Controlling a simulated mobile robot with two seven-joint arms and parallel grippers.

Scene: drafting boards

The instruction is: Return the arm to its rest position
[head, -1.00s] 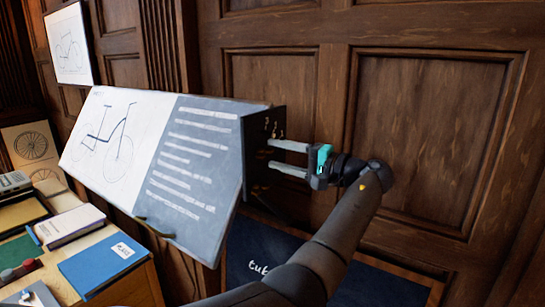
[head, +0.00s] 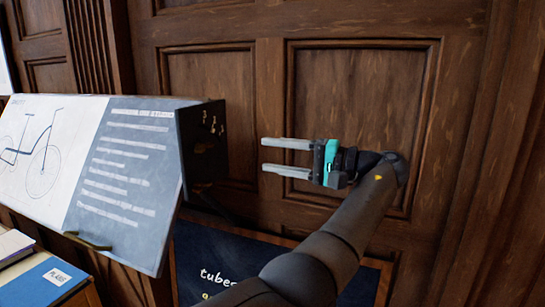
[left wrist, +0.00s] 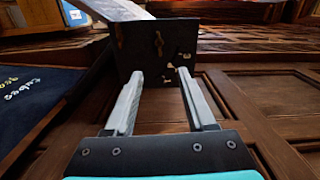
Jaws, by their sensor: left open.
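My left gripper (head: 286,157) is open and empty in the head view, held in the air before the wood panelling. Its two pale fingers point left, toward the dark side of the drafting board (head: 203,150), with a clear gap between them. In the left wrist view the open fingers (left wrist: 160,98) point at the board's dark end panel (left wrist: 155,50), which carries small brass hooks. My right gripper is not in view.
The drafting board's face holds a bicycle drawing (head: 40,145) and a chalk-lettered dark panel (head: 125,170). A dark sign (head: 225,255) reading "tubes" stands low behind my arm. A blue book (head: 42,282) lies at lower left. Wood panelling (head: 350,100) fills the back.

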